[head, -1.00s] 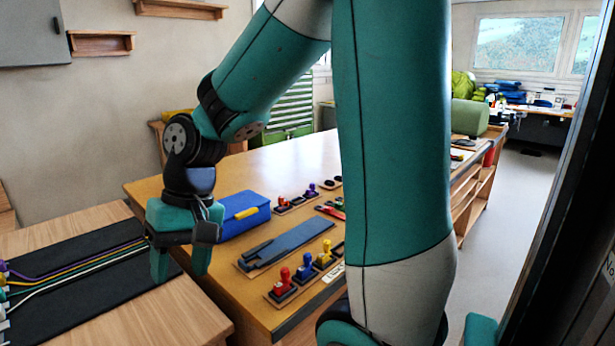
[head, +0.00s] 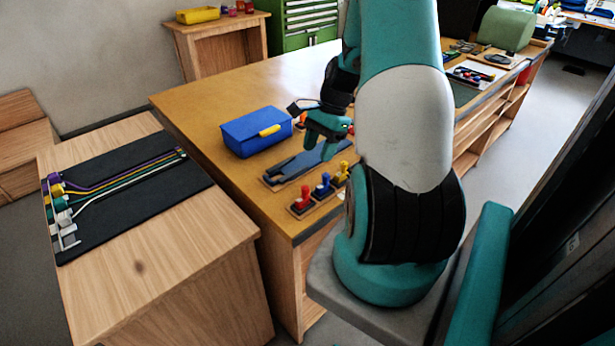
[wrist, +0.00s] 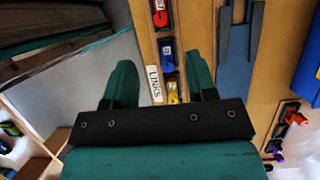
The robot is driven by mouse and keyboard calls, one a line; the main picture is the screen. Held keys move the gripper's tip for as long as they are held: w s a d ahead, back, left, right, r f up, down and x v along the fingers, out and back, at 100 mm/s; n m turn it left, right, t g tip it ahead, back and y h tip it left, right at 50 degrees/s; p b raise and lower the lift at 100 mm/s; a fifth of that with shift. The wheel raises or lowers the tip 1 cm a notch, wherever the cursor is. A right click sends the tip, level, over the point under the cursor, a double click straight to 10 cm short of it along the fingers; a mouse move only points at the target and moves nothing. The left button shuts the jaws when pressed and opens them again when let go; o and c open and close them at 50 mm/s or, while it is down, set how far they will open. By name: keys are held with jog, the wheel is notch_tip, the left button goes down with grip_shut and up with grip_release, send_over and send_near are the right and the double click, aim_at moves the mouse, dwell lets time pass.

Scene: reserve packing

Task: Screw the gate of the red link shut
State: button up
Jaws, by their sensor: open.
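The red link (head: 303,198) stands upright in a small dark holder at the near edge of the yellow-brown bench, left of a blue link (head: 322,184) and a yellow link (head: 341,172). The wrist view shows the red link (wrist: 160,14) at the top, with the blue (wrist: 168,54) and yellow (wrist: 173,92) ones below it. I cannot tell how its gate stands; it is too small. My gripper (head: 321,150) is open and empty above the bench, behind the row of links. In the wrist view the fingers of my gripper (wrist: 163,80) are spread, with the yellow link between them.
A blue box (head: 257,132) with a yellow latch and a blue-grey board (head: 305,164) lie behind the links. A white label (wrist: 154,84) is beside them. A side table with a dark mat (head: 140,200) and coloured cables stands at left. The bench's back left is clear.

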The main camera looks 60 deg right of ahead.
aim_at(305, 187)
jog(key=p+x, duration=0.2)
jog(key=x, duration=0.9)
jog(key=shift+w, duration=0.1)
